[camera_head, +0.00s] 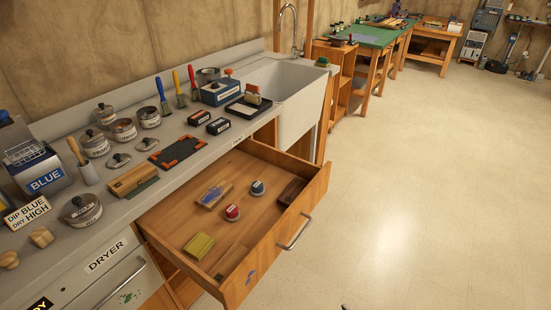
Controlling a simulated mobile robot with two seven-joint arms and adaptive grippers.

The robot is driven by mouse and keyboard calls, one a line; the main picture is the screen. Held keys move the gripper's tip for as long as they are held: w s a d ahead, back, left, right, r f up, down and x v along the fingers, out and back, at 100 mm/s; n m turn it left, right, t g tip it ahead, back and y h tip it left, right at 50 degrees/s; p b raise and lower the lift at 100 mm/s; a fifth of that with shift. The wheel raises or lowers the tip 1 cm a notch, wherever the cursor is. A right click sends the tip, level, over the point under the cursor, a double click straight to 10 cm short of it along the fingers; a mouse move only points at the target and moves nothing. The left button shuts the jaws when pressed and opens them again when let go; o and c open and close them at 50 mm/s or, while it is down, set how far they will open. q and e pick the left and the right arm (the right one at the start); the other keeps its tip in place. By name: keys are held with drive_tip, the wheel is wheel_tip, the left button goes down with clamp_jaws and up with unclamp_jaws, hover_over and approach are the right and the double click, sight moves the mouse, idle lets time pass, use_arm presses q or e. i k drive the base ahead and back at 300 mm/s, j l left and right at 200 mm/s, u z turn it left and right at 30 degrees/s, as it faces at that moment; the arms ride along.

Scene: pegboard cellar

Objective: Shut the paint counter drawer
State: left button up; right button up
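The paint counter drawer (180,222) is wooden and stands far open, pulled out from under the grey counter toward the lower right. Its front panel carries a metal bar handle (297,233). Inside lie a wooden block with blue marks (214,193), a red round tin (232,212), a dark blue round tin (257,188), a dark brown block (291,191) and a yellow block (199,246). Neither gripper can be made out. A small dark sliver shows at the bottom edge, too little to identify.
The grey counter (205,138) holds lidded pots, brushes, boxes and a black-and-orange tray. A white sink (300,105) stands beyond the drawer. A dryer front (105,285) is at lower left. The pale floor (430,200) before the drawer is clear. Workbenches stand farther back.

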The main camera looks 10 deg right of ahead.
sight(265, 226)
drive_tip(key=k+j+z, duration=0.1)
drive_tip(key=z, duration=0.25)
drive_tip(key=k+j+z, duration=0.15)
drive_tip(key=z, duration=0.2)
